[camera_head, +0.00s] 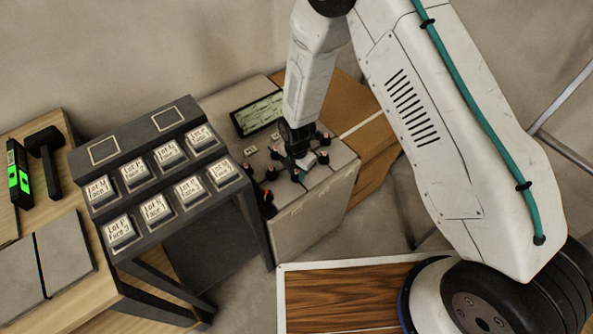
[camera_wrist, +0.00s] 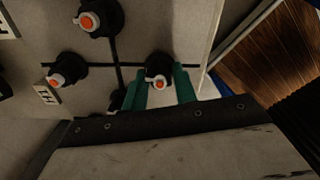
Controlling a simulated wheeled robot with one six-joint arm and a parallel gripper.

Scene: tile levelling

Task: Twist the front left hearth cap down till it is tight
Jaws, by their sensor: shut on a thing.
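The hearth's grey slabs (camera_head: 318,178) carry several black caps with orange-red centres. My gripper (camera_head: 297,166) points down at the slabs, among the caps. In the wrist view its two green fingers (camera_wrist: 160,90) stand on either side of one cap (camera_wrist: 158,66), shut on it. This cap sits on a dark seam close to the slab edge. Two more caps show clearly in the wrist view, one at the upper left (camera_wrist: 100,18) and one at the left (camera_wrist: 68,72). In the head view my gripper partly hides the held cap, and I cannot tell its tightness.
A dark rack (camera_head: 151,220) with labelled blocks stands left of the hearth. A screen (camera_head: 258,113) lies behind the caps. A wooden bench at left holds a mallet (camera_head: 45,150), a green-lit tool (camera_head: 19,178) and grey tiles (camera_head: 60,262). A wood-grain panel (camera_head: 340,297) lies in front.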

